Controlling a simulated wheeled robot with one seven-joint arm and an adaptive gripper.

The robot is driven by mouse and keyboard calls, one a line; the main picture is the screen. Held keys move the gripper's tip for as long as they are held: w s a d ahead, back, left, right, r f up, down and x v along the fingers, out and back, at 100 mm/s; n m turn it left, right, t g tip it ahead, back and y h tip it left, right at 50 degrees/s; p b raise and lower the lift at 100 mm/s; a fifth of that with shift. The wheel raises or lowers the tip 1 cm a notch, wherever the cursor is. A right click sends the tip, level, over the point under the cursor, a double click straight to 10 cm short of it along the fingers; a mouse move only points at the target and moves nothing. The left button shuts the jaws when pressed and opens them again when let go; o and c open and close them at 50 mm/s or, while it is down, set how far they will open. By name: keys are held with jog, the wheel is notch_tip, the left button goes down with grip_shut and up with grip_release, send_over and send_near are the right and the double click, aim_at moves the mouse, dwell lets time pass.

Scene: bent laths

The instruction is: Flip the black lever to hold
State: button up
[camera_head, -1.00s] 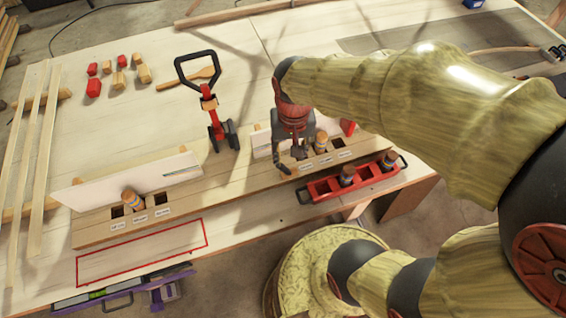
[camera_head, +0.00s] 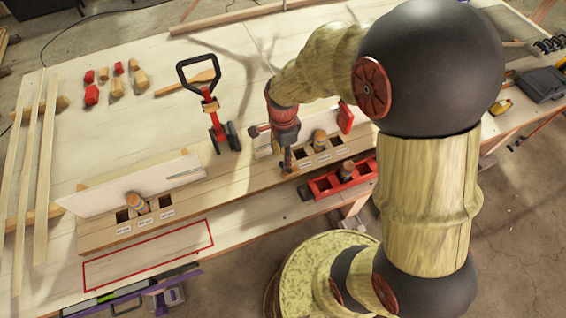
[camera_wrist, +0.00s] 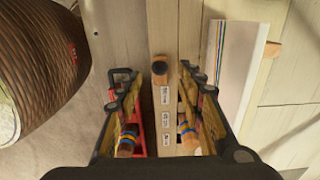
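A red upright fixture (camera_head: 211,113) with a black loop-shaped handle (camera_head: 198,60) stands on the table behind the wooden rail (camera_head: 100,240). The handle is raised and is the only large black lever-like part I see. My gripper (camera_head: 284,155) is right of the fixture, over the right half of the rail, apart from the handle. In the wrist view my gripper (camera_wrist: 160,95) has its fingers spread. A small dark-topped wooden knob (camera_wrist: 160,70) shows between them on the rail, and I see no contact. A "hold" marking is not readable.
A striped peg (camera_head: 134,200) sits in the rail's left half and another (camera_head: 319,138) in its right half. A red tray (camera_head: 325,185) holds a peg in front. A white board (camera_head: 95,204) leans behind the rail. Small blocks (camera_head: 91,95) lie back left.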

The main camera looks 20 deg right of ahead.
jog(key=shift+f, duration=2.35)
jog(key=c, duration=0.4)
grip_shut()
